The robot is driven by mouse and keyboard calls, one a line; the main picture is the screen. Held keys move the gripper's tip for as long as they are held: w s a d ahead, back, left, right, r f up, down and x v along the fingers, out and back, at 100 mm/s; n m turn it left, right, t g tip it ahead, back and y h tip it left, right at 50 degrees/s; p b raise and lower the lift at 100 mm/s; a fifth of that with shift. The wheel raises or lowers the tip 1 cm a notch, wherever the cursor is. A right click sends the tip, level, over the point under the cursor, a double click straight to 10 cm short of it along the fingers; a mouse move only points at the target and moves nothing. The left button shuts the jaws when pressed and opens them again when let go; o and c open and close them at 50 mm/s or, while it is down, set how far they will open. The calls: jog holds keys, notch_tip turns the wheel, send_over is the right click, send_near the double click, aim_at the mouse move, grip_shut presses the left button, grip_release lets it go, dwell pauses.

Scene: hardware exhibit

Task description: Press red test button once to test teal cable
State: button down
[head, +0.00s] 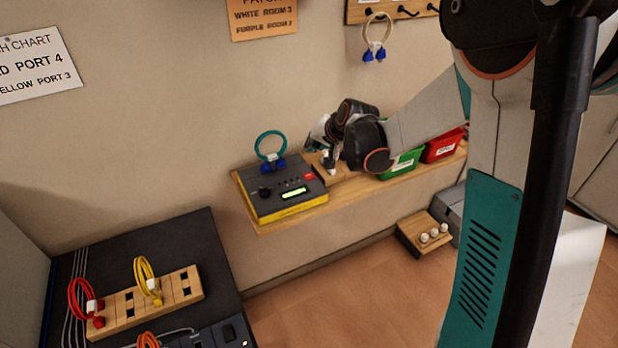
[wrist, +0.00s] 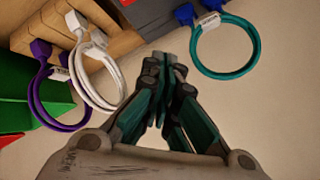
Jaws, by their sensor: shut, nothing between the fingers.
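The tester box (head: 262,201) is dark grey and yellow and sits on the wall shelf. Its red test button (head: 309,176) is near the right end of its top, and a small green display (head: 294,194) is lit. The teal cable (head: 271,146) stands looped at the back of the tester, its blue plugs at the tester; it also shows in the wrist view (wrist: 226,72).
A wooden rack (wrist: 62,22) with white (wrist: 92,75) and purple (wrist: 36,95) cables stands close beside my gripper. Green (head: 402,164) and red (head: 442,147) bins are farther right on the shelf. A dark bench (head: 190,235) with a wooden port block is at lower left.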

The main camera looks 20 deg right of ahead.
aim_at(312, 174)
notch_tip(312, 174, down, 7)
jog(key=b, duration=0.4)
jog(key=shift+f+b, duration=0.2)
jog(key=shift+b, duration=0.2)
dwell(1.0)
jog(key=shift+f+b, duration=0.4)
jog(key=shift+f+b, duration=0.35)
jog(key=shift+f, duration=0.05)
dwell(0.6)
jog(key=shift+r, duration=0.1)
jog(key=shift+r+p, duration=0.55)
jog(key=shift+r, duration=0.2)
jog(key=shift+r, duration=0.1)
jog(key=shift+r+p, duration=1.7)
jog(key=shift+r, duration=0.8)
